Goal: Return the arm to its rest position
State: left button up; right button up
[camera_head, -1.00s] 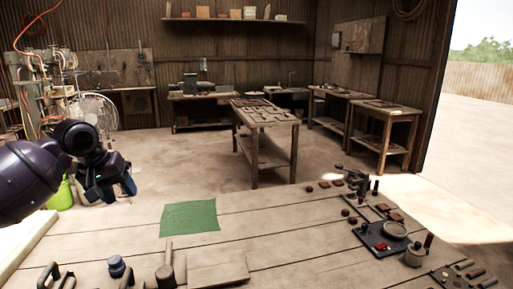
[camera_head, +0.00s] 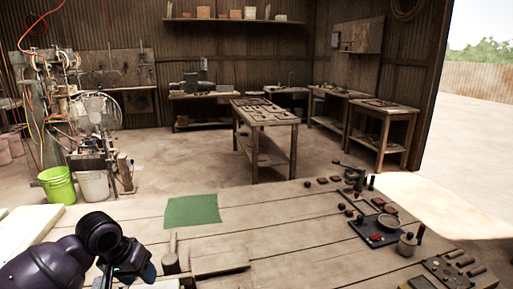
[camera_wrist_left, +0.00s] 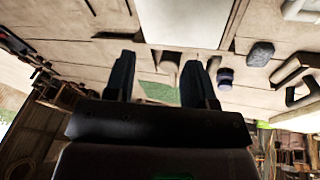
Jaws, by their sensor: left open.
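My left arm (camera_head: 55,268) comes in at the lower left of the head view, dark purple and black. Its left gripper (camera_head: 135,272) hangs low over the near left part of the wooden table (camera_head: 290,220). In the left wrist view, my left gripper (camera_wrist_left: 160,72) shows two dark fingers spread apart with nothing between them. A green mat (camera_wrist_left: 160,92) shows beyond the fingers there. The mat (camera_head: 192,210) lies flat on the table, right of and beyond the arm in the head view. My right gripper is not in view.
A mallet-like tool (camera_head: 171,262) and a flat board (camera_head: 220,259) lie close right of the gripper. Small dark tools and a pot (camera_head: 407,244) stand at the table's right. A green bucket (camera_head: 57,185) is on the floor at left. The table's middle is clear.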

pick_arm(q)
jog(key=s+d+f+m, duration=0.1)
jog(key=s+d+f, duration=0.1)
jog(key=s+f, duration=0.5)
jog(key=s+d+f, duration=0.2)
jog(key=s+f, duration=0.2)
jog(key=s, duration=0.6)
jog(key=s+a+n+y, duration=0.1)
jog(key=s+a+y, duration=0.25)
jog(key=s, duration=1.25)
jog(key=w+f+t+h+b, duration=0.1)
jog(key=w+f+t+b, duration=0.1)
jog(key=w+f+t, duration=0.5)
notch_tip(320, 180, down, 5)
jog(key=shift+w+r+m+t+b, duration=0.1)
jog(key=shift+w+m+t+b, duration=0.3)
jog(key=shift+t, duration=0.2)
jog(key=shift+a, duration=0.15)
jog(key=shift+w, duration=0.1)
